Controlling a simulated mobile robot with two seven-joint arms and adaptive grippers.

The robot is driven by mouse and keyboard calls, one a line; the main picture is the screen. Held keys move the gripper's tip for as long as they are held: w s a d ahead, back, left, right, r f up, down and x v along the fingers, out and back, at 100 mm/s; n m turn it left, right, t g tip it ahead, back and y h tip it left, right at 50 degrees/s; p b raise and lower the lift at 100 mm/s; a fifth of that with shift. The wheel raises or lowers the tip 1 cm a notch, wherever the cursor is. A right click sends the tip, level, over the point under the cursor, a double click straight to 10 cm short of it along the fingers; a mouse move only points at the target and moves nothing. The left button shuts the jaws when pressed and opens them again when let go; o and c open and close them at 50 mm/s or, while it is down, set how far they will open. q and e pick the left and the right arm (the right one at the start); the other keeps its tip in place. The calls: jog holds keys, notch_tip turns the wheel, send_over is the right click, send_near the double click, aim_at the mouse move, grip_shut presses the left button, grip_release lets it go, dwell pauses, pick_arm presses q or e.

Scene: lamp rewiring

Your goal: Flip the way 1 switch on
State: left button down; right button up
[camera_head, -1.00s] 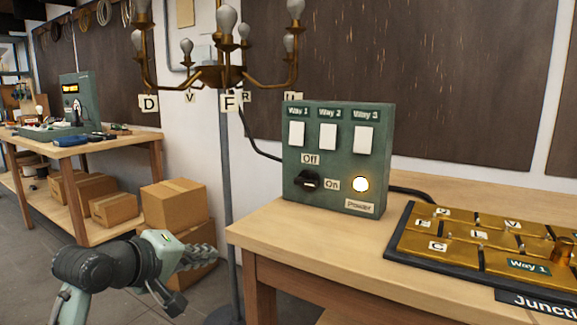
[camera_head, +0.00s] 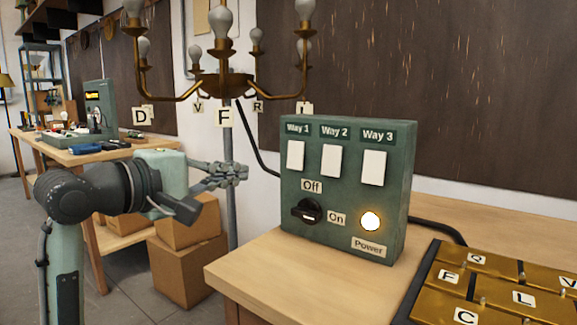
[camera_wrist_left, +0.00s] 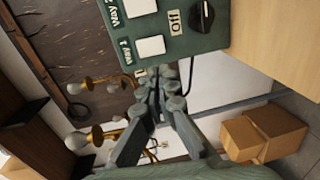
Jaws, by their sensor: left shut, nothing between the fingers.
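The green switch box (camera_head: 350,226) stands on the wooden bench, with three white rocker switches. The Way 1 switch (camera_head: 296,156) is the leftmost; I cannot tell its position. A black Off/On knob (camera_head: 307,211) and a lit Power lamp (camera_head: 371,221) sit below. My left gripper (camera_head: 240,171) is shut and empty, left of the box at about the switches' height, apart from it in the head view. In the left wrist view the shut fingertips (camera_wrist_left: 160,74) appear just beside the box edge, near the Way 1 switch (camera_wrist_left: 150,47). My right gripper is not in view.
A brass chandelier (camera_head: 226,84) with several bulbs hangs above and behind my left gripper. A brass junction board (camera_head: 495,295) lies on the bench (camera_head: 262,272) at right. Cardboard boxes (camera_head: 185,262) are stacked on the floor at left. The bench before the switch box is clear.

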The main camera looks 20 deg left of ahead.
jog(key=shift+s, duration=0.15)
pick_arm(q)
send_near(294, 166)
jog(key=x, duration=0.5)
jog(key=shift+w+d+r+p, duration=0.1)
jog(key=shift+w+p, duration=0.15)
jog(key=shift+p, duration=0.15)
jog(key=shift+w+d, duration=0.2)
jog(key=shift+w, duration=0.45)
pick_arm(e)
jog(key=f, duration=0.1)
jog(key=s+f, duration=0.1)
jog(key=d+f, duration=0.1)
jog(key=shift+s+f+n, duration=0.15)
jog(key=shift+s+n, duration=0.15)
pick_arm(q)
jog(key=shift+f, duration=0.2)
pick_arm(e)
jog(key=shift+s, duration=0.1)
